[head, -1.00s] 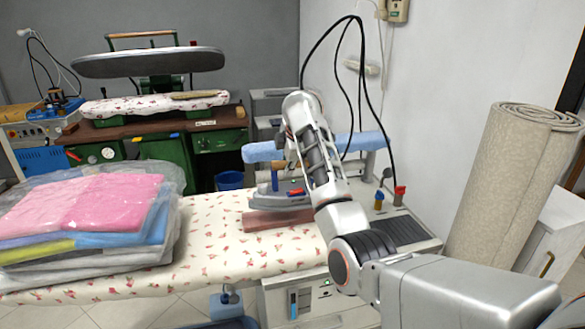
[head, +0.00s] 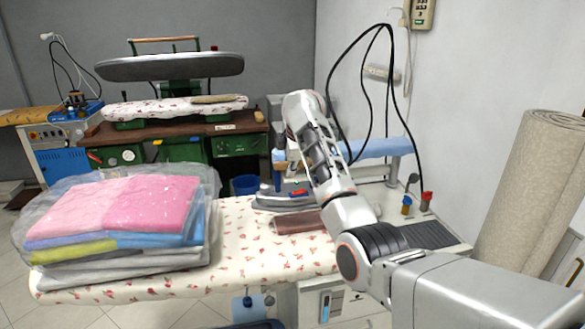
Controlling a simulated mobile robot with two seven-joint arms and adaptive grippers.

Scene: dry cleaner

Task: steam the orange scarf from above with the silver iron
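The silver iron (head: 282,202), with a blue handle part and a red piece on top, is at the far side of the flowered ironing board. My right arm reaches over from the right and covers part of both. My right gripper (head: 291,168) is at the iron's handle; its fingers are mostly hidden, but the iron moves with it. I cannot tell the gap between iron and scarf. My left gripper is out of view.
A pile of bagged folded clothes (head: 120,222) fills the board's (head: 236,262) left part. A black hose (head: 332,95) arcs above my arm. A blue sleeve board (head: 385,148) stands behind, and a rolled carpet (head: 530,190) at right. The board's front middle is clear.

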